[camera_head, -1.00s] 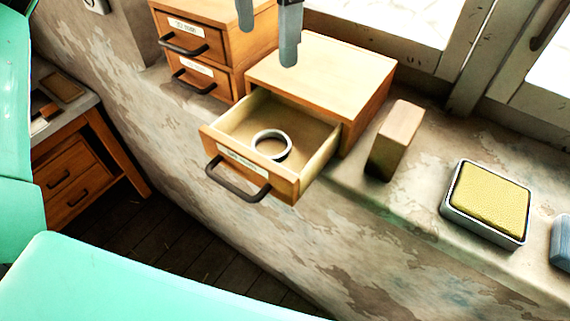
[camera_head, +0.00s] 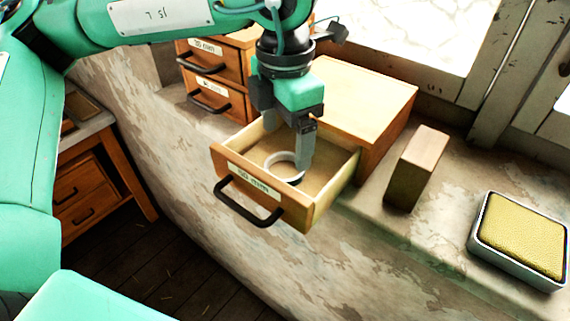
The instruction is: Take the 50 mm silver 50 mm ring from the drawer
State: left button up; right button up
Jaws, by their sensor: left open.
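The silver ring (camera_head: 283,176) lies flat in the pulled-out drawer (camera_head: 262,192) of a wooden box (camera_head: 362,98), in the head view. My left gripper (camera_head: 287,150) points down into the drawer, its fingers open. One finger stands at the ring's right side; the other is farther left and back, beyond the ring and partly hidden by the drawer and gripper body. I cannot tell whether either finger touches the ring. My right gripper is not in view.
Two closed drawers (camera_head: 208,82) stand behind to the left. A wooden block (camera_head: 417,165) and a yellow pad in a metal tray (camera_head: 521,241) rest on the ledge to the right.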

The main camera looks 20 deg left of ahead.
aim_at(284, 173)
pick_arm(q)
notch_tip(284, 173, down, 4)
jog(key=shift+s+a+f+p, duration=0.1)
jog(key=shift+p, duration=0.85)
jog(key=shift+f, duration=0.5)
jog(key=c, duration=1.1)
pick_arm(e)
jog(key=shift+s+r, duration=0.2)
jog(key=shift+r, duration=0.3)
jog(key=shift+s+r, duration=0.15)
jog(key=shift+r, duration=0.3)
